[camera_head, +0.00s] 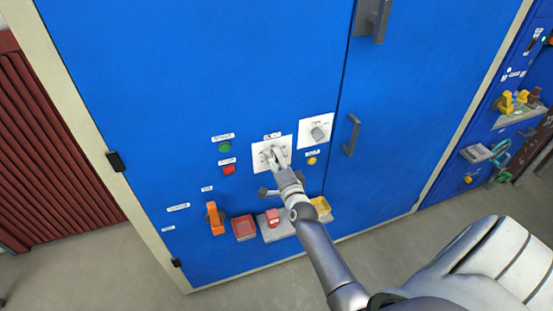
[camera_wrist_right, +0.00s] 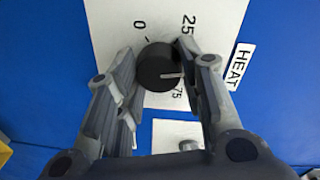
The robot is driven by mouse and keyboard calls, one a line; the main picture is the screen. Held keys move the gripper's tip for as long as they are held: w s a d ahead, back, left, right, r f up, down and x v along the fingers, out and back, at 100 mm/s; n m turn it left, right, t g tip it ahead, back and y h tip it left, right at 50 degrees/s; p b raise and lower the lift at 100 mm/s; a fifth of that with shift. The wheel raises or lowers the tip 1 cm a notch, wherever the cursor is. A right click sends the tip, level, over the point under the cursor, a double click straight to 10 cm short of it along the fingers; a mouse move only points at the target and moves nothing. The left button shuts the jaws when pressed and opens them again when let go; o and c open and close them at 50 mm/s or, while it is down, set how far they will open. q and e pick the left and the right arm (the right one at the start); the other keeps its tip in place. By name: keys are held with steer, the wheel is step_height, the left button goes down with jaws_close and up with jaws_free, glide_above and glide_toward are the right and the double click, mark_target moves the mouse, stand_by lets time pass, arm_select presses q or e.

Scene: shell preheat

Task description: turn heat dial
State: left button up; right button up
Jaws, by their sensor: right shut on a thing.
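The heat dial (camera_wrist_right: 154,68) is a dark round knob on a white plate with 0, 25 and 75 printed on it. A HEAT label (camera_wrist_right: 240,67) is beside the plate. The pale pointer line on the knob points right in the wrist view, between the 25 and the 75. My right gripper (camera_head: 276,157) is at the dial's white plate (camera_head: 258,157) on the blue cabinet. Its two fingers stand on either side of the knob and are shut on it. In the head view the gripper hides most of the knob. My left gripper is not in view.
A second knob (camera_head: 318,133) on a white plate is up and right of the heat dial. Green (camera_head: 224,147) and red (camera_head: 229,170) buttons are to its left. An orange lever (camera_head: 214,218) and a red bin (camera_head: 244,228) are below. A door handle (camera_head: 351,135) juts out at right.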

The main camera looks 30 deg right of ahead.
steer(key=n, duration=0.4)
steer(key=shift+a+p, duration=0.1)
steer(key=shift+p, duration=0.3)
steer(key=n, duration=0.5)
steer(key=shift+f, duration=0.1)
steer(key=o, duration=1)
steer(key=shift+o, duration=0.2)
steer(key=v, duration=1.2)
steer(key=shift+a, duration=0.15)
steer(key=shift+f, duration=0.25)
